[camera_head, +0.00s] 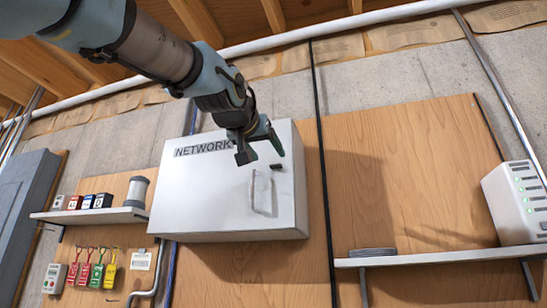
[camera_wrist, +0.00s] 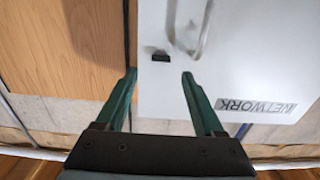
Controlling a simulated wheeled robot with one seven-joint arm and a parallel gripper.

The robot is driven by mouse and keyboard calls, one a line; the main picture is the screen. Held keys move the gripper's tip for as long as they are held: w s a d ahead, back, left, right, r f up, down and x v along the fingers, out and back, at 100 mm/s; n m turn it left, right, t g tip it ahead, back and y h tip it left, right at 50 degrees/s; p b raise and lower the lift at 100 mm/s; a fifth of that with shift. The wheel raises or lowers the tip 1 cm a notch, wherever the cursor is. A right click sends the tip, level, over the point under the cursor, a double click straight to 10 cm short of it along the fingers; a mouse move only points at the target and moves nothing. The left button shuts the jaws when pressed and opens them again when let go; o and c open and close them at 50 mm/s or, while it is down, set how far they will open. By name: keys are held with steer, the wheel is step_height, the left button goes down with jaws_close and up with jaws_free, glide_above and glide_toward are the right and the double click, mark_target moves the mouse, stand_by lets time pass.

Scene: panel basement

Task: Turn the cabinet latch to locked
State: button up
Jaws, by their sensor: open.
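A white cabinet (camera_head: 205,205) marked NETWORK hangs on the wall, its door closed. A small black latch (camera_head: 276,167) sits on the door near its right edge, above a pale vertical handle (camera_head: 262,195). The latch looks roughly horizontal. My gripper (camera_head: 259,152) is open and empty in front of the upper right of the door. In the wrist view, which is upside down, the latch (camera_wrist: 160,57) lies beyond and between the green fingertips (camera_wrist: 159,74), with the handle (camera_wrist: 196,40) beside it. No contact with the latch shows.
A left shelf (camera_head: 90,215) holds small boxes and a spool, with coloured tags (camera_head: 92,272) hanging below. A black vertical cable (camera_head: 322,160) runs right of the cabinet.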

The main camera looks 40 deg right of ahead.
mark_target(275, 165)
steer(key=p+x, duration=0.3)
steer(key=x, duration=0.3)
steer(key=shift+w+d, duration=0.15)
steer(key=shift+w, duration=0.05)
steer(key=shift+c, duration=0.3)
jaws_close()
